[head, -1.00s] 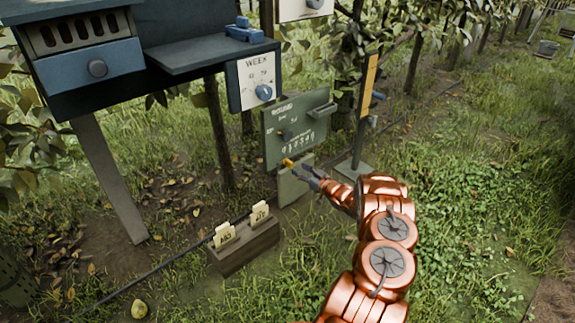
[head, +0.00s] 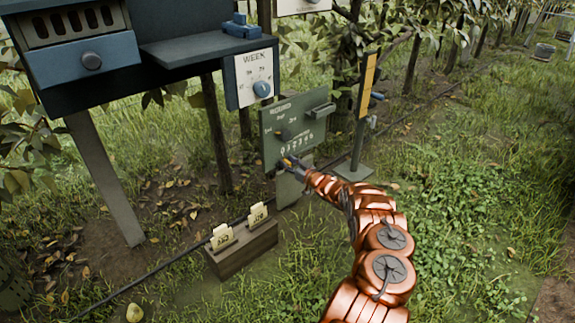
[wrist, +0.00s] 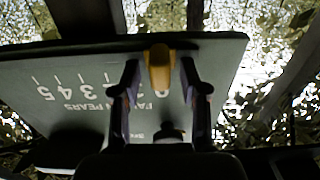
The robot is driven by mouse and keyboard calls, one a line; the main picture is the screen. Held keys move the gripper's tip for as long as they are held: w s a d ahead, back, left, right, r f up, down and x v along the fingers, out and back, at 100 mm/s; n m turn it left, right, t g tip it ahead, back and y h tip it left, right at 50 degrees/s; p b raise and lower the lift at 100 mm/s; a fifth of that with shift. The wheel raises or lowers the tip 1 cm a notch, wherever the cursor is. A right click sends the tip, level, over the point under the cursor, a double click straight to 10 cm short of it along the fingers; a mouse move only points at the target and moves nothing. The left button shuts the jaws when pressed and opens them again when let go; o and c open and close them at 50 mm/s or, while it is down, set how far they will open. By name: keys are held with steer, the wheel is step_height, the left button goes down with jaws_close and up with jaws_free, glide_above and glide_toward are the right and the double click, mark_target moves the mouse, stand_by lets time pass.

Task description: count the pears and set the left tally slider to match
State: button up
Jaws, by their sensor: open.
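A green board (head: 312,108) with a row of digits stands ahead. In the wrist view the board (wrist: 85,75) shows digits up to 5 and partly hidden lettering that includes PEARS. A yellow slider knob (wrist: 160,68) sits at its edge near the low-number end. My gripper (head: 284,165) is at the board's lower edge. In the wrist view my gripper (wrist: 158,80) is open, with one finger on each side of the knob; I cannot tell whether they touch it. One yellow-green pear (head: 134,312) lies on the grass at lower left.
A WEEK dial panel (head: 255,78) and a blue drawer (head: 85,62) are at upper left. A wooden box (head: 243,250) with two cards stands on the ground. A yellow post (head: 368,85) stands right of the board. Grass at right is open.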

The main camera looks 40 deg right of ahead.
steer(key=shift+w, duration=0.1)
steer(key=shift+c, duration=0.4)
jaws_close()
